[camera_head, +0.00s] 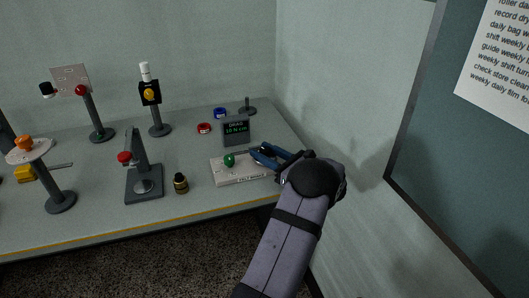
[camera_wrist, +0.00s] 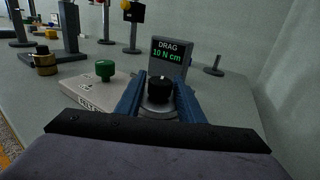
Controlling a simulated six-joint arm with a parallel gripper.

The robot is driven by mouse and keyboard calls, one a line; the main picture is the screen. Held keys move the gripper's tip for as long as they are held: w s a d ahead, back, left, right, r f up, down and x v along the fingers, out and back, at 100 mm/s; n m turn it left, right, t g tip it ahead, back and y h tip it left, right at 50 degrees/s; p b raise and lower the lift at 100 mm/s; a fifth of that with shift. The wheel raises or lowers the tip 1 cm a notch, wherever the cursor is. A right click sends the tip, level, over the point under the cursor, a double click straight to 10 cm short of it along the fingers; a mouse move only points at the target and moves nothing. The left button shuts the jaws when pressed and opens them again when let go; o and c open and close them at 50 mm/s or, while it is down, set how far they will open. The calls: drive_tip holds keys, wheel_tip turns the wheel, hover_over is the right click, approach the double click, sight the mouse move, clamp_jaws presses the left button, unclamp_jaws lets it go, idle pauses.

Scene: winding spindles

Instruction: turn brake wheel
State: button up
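A pale brake base plate (camera_head: 236,177) with printed lettering lies near the right end of the bench; it also shows in the wrist view (camera_wrist: 82,90). A green knob (camera_head: 229,160) stands on its left part, and it shows clear of my fingers in the wrist view (camera_wrist: 105,70). A black knob (camera_wrist: 160,88) on a grey round disc (camera_wrist: 158,108) sits between my fingers. I cannot tell which knob is the brake wheel. My gripper (camera_head: 268,153) has its blue fingers apart, one on each side of the black knob, with no clear contact. In the head view my fingers hide the black knob.
A display (camera_head: 236,130) behind the plate reads "DRAG 10 N cm". The wall is close on the right.

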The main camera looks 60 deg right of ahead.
drive_tip(key=c, duration=0.6)
drive_tip(key=shift+y, duration=0.3)
drive_tip(key=shift+n+t+y+b, duration=0.3)
drive_tip(key=shift+n+y+b, duration=0.35)
drive_tip(key=shift+n+y, duration=1.1)
drive_tip(key=shift+r+y, duration=0.1)
drive_tip(key=shift+y, duration=0.35)
drive_tip(key=o, duration=1)
drive_tip(key=shift+o, duration=0.2)
